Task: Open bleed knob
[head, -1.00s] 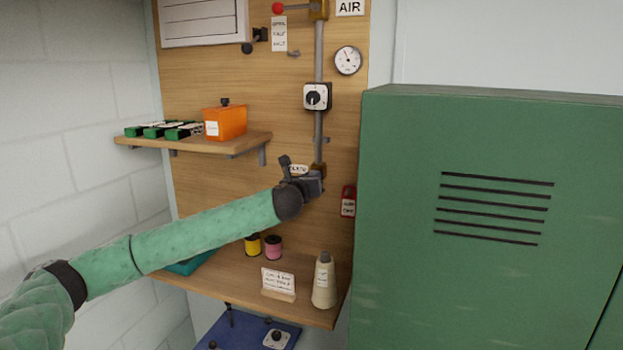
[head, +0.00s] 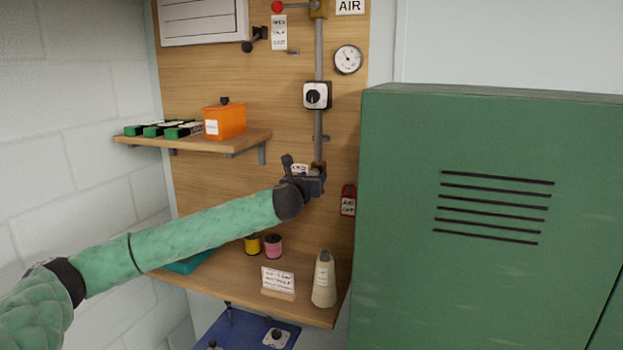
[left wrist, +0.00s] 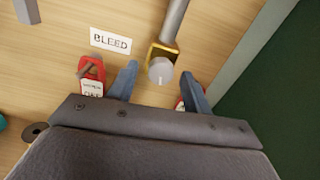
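The bleed knob (left wrist: 160,71) is a grey round knob with a pale pointer line, on a brass fitting at the lower end of a grey pipe. A white BLEED label (left wrist: 110,40) is on the board to its left. My left gripper (head: 316,181) is open in front of the board. In the left wrist view its blue fingers stand on either side of the knob, with gaps visible on both sides. In the head view the gripper hides the knob, and only the brass fitting (head: 318,167) shows above it. My right gripper is not in view.
A red tag (head: 348,201) hangs right of the gripper; another red tag (left wrist: 92,76) is by the left finger. A selector switch (head: 316,95) and gauge (head: 348,60) are above. A green cabinet (head: 400,250) stands close on the right. A thread cone (head: 324,282) is on the shelf below.

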